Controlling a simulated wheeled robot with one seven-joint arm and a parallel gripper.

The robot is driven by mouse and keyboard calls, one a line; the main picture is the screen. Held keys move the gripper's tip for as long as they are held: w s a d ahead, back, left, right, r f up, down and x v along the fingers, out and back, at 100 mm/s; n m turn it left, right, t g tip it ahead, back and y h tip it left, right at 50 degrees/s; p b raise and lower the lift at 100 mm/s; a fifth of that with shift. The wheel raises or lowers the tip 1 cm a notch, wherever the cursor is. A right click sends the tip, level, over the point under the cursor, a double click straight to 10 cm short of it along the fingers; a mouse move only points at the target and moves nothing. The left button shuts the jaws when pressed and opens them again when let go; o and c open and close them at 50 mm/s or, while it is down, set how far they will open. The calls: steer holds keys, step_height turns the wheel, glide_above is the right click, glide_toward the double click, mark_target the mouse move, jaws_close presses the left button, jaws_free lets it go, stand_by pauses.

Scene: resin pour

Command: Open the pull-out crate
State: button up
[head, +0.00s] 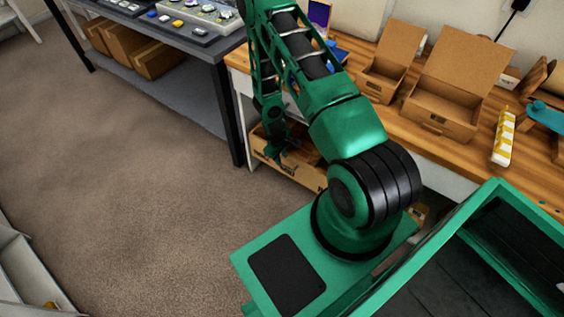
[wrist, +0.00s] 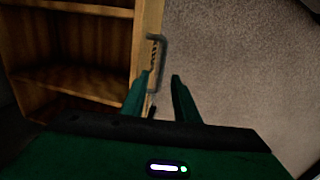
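The pull-out crate (head: 305,175) is light wood with dark lettering on its front, low under the wooden workbench. Part of its inside shows behind my arm. In the wrist view a wooden front panel (wrist: 147,38) with dark markings stands beside open wooden compartments on the left. A grey metal bar handle (wrist: 162,58) is on that panel's outer side. My gripper (wrist: 160,76) is open, its two green fingers apart, with the lower part of the handle near the left finger. Whether they touch is unclear. In the head view my gripper (head: 277,150) is at the crate's front, its fingers hard to make out.
The workbench (head: 388,112) carries open cardboard boxes (head: 440,105) and a white-and-yellow strip (head: 503,138). A dark-legged table (head: 232,110) stands to the left, with brown boxes (head: 155,60) on its lower shelf. The carpet (head: 130,170) before the crate is clear.

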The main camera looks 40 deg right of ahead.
mark_target(283, 165)
steer(key=shift+w+d+f, duration=0.1)
steer(key=shift+d+f, duration=0.1)
steer(key=shift+f, duration=0.9)
steer(key=shift+w+d+f, duration=0.1)
steer(key=shift+d+f, duration=0.05)
steer(key=shift+f, duration=0.95)
steer(key=shift+s, duration=0.1)
jaws_close()
steer(key=shift+d, duration=0.2)
steer(key=shift+a, duration=0.15)
